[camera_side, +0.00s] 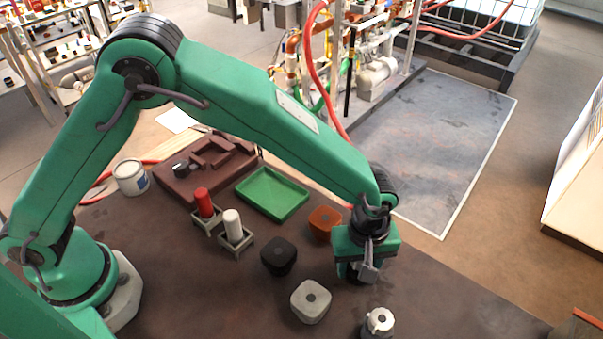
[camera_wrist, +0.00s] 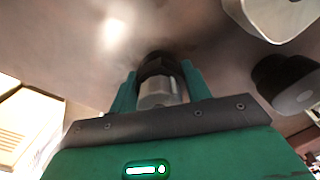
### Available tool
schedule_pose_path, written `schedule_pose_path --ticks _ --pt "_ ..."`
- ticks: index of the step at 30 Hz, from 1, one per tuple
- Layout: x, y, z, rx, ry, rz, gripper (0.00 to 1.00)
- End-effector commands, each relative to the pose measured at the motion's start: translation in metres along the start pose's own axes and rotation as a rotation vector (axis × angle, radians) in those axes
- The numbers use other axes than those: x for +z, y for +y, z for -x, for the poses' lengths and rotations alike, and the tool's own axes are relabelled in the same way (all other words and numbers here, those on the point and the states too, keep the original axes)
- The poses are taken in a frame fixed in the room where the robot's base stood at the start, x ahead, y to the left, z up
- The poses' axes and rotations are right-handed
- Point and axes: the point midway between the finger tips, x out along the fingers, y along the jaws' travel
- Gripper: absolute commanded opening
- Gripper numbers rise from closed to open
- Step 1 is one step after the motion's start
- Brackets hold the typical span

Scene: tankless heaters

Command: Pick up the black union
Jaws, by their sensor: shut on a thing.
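The black union (camera_wrist: 160,88) shows in the wrist view as a dark rounded top with a silver faceted body. It sits between the two green fingers of my gripper (camera_wrist: 157,80), which is shut on it. In the side view my gripper (camera_side: 362,272) points down low over the brown table, right of the black block. There the union is mostly hidden by the gripper, and I cannot tell whether it touches the table.
A black block (camera_side: 279,256), a grey block (camera_side: 310,301) and an orange-brown block (camera_side: 324,222) stand nearby. A white-topped fitting (camera_side: 379,321) stands in front. Farther back are a green tray (camera_side: 272,194), red and white bottles in holders, a brown case (camera_side: 207,172) and a can (camera_side: 130,177).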

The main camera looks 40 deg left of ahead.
Motion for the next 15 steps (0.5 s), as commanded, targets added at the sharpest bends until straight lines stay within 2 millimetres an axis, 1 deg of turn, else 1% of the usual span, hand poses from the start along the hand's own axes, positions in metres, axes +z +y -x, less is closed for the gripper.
schedule_pose_path --ticks 8,11,15 --pt "0.000 0.001 0.003 0.003 0.000 0.000 0.10" --pt "0.000 0.001 0.007 0.003 0.000 0.000 0.10" --pt "0.000 0.001 0.019 0.006 0.000 0.000 0.10"
